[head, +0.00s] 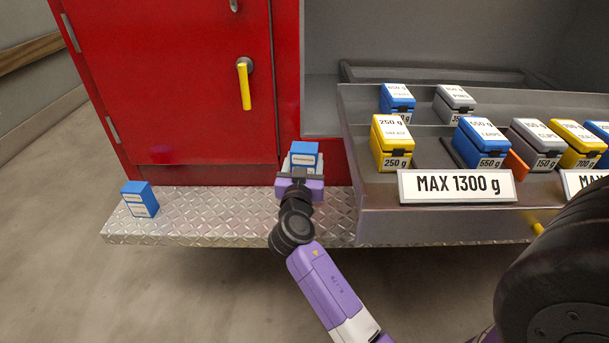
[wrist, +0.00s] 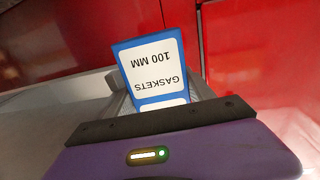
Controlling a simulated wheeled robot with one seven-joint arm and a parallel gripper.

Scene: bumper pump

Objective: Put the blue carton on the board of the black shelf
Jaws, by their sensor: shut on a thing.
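A blue carton (head: 306,150) with a white label is held in my gripper (head: 303,163), in front of the red cabinet and above the metal step. In the wrist view the carton (wrist: 155,65) sits between the two fingers, and its label reads GASKETS 100 MM upside down. My gripper (wrist: 160,92) is shut on it. A second blue carton (head: 140,199) with a white label stands on the left end of the step, apart from my gripper. I cannot make out a black shelf with a board in either view.
The red cabinet (head: 180,90) has a yellow handle (head: 244,84). The diamond-plate step (head: 230,215) is bare between the second carton and my arm. To the right, a grey tray (head: 380,215) holds several weight-marked boxes behind a MAX 1300 g sign (head: 455,186). A black wheel-like thing (head: 560,270) fills the lower right.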

